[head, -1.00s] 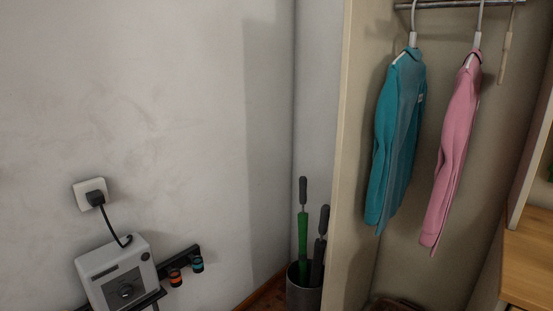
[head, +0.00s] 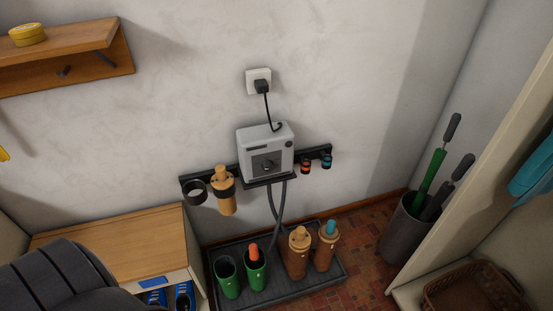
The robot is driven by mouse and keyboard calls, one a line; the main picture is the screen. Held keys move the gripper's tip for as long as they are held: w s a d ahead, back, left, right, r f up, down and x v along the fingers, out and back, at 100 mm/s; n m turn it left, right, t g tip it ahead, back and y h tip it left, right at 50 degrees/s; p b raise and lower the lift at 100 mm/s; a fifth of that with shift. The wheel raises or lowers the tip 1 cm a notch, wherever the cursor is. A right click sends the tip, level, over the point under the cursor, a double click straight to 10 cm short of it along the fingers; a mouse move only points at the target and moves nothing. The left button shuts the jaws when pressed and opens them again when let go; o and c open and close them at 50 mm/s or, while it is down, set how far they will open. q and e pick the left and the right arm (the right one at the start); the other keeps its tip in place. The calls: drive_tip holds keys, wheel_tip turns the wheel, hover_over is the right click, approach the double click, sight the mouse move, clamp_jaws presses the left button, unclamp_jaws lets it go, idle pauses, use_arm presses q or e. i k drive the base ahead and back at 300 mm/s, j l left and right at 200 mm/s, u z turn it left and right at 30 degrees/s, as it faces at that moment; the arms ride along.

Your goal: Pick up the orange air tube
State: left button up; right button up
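The orange air tube (head: 254,252) stands upright in one of two green boots (head: 256,275) on the dark boot tray. Only its orange top shows above the boot opening; the rest is hidden inside. The other green boot (head: 228,277), to its left, shows a dark opening. Neither of my grippers is in view.
Two brown boots (head: 298,258) stand to the right, one with a wooden piece, one with a teal tube (head: 331,229). A wall-mounted grey box (head: 265,150) has hoses down to the tray (head: 300,297). A wooden bench (head: 115,240) and a dark ribbed shape (head: 60,275) are left.

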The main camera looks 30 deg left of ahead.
sight(254, 255)
drive_tip(key=u, duration=1.25)
